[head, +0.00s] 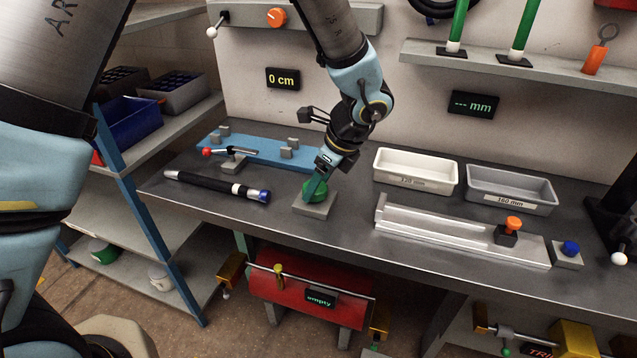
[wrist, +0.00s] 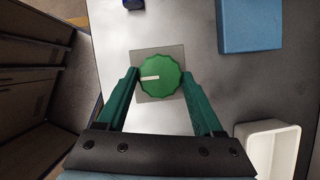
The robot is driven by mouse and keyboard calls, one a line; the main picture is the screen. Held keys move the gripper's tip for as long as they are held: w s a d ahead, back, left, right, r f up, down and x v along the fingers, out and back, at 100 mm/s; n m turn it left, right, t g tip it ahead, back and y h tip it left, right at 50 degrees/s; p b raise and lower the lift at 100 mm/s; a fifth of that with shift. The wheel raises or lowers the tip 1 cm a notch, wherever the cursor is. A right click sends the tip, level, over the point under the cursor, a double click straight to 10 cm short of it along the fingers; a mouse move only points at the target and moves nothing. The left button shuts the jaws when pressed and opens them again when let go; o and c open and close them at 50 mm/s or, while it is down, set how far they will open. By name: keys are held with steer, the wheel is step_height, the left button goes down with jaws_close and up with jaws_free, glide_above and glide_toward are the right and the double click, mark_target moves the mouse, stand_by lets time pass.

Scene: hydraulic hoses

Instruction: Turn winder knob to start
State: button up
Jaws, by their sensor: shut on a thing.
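A round green knob (head: 315,189) with a scalloped rim sits on a square grey base (head: 314,207) on the bench. My gripper (head: 318,183) reaches down onto it from above. In the wrist view, the fingers of my gripper (wrist: 160,78) are shut on the green knob (wrist: 161,82), one on each side. A white mark on the knob's top points to the left in the wrist view. The head view partly hides the knob behind my fingers. An orange knob (head: 277,17) is on a grey wall panel, above a display reading "0 cm" (head: 283,79).
A blue fixture plate (head: 258,149) and a black hose piece (head: 215,186) lie left of the knob. A white tray (head: 416,172), a grey tray (head: 511,190) and a metal channel fixture (head: 460,236) are to the right. The bench front edge is close below the knob.

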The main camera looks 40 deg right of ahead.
stand_by(0.4)
steer(key=o, duration=1.4)
steer(key=b+v, duration=0.2)
steer(key=v, duration=0.8)
steer(key=shift+s+r, duration=0.15)
steer(key=shift+r, duration=0.25)
